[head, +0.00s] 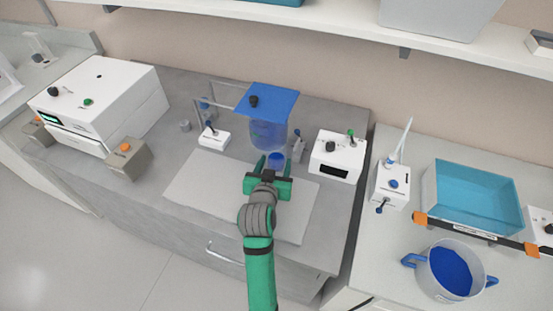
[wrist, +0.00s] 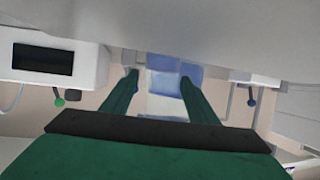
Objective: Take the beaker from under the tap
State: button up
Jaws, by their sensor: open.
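A small beaker (head: 277,159) with blue contents stands at the foot of the clear blue tank (head: 268,134), which hangs under a blue top plate (head: 275,97). My gripper (head: 275,165) is open, with its green fingers to either side of the beaker. In the wrist view my gripper (wrist: 158,79) also shows open, with a pale and blue shape, apparently the beaker (wrist: 162,84), between the fingers. I cannot tell whether either finger touches it. The tap itself is not clearly visible.
A white box with a dark display (head: 336,155) stands right of the tank. A small white switch box (head: 213,138) stands to the left. A pale mat (head: 200,185) lies in front, mostly bare. A shelf (head: 330,30) runs above.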

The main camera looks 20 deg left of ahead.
aim_at(277, 156)
jog(key=x, duration=0.5)
jog(key=shift+a+r, duration=0.1)
jog(key=shift+a, duration=0.05)
jog(key=shift+c, duration=0.6)
